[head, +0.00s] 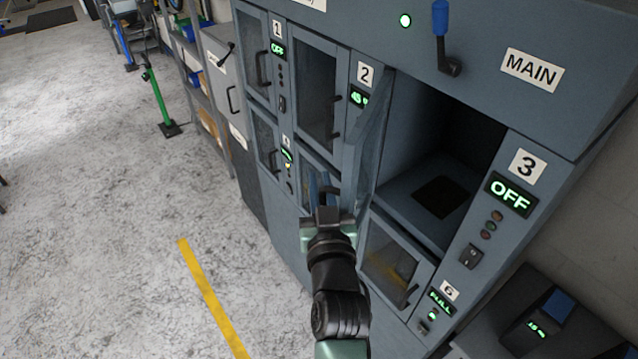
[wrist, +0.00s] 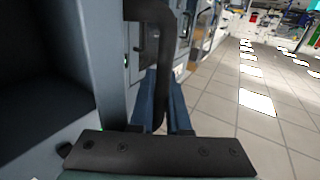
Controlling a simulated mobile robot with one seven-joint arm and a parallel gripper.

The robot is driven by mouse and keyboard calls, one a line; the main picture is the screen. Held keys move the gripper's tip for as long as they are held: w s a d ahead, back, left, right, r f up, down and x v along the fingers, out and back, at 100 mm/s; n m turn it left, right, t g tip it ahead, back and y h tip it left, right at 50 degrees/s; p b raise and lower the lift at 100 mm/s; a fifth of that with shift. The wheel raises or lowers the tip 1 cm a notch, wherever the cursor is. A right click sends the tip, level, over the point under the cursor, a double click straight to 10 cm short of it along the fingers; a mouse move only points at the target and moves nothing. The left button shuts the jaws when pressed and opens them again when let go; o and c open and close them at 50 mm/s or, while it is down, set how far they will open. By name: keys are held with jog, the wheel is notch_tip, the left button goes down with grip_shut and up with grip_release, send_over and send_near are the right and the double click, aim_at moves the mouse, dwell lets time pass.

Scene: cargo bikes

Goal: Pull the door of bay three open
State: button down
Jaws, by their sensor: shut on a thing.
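Bay three (head: 430,185) is the upper right compartment of the grey cabinet, beside the "3" label and a display reading OFF. Its opening shows a dark, empty-looking inside with a dark patch on the floor. Its door (head: 368,145) stands swung wide out on its left side, seen nearly edge-on. My gripper (head: 325,203) is at the door's outer lower part. In the wrist view, my gripper's blue fingers (wrist: 165,105) are shut on the black door handle (wrist: 156,60), one on each side. In the head view my gripper hides most of the handle.
Bay two's door (head: 316,90) is shut, left of the open door. Bay six's door (head: 392,262) is shut below bay three. A blue-gripped main lever (head: 440,25) sits above.

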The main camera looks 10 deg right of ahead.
jog(key=c, duration=1.2)
grip_release()
jog(key=shift+d+r, duration=0.4)
jog(key=shift+r, duration=0.05)
jog(key=shift+c, duration=0.2)
jog(key=shift+o, duration=0.4)
jog(key=shift+f, duration=0.2)
jog(key=shift+s+a+r+p, duration=0.1)
jog(key=shift+s+a+p, duration=0.3)
jog(key=shift+p, duration=0.55)
jog(key=s+a+p, duration=0.7)
jog(key=p, duration=0.2)
jog(key=shift+s+p, duration=0.15)
jog(key=shift+p, duration=0.25)
jog(key=shift+s+a, duration=1.15)
jog(key=shift+s, duration=0.1)
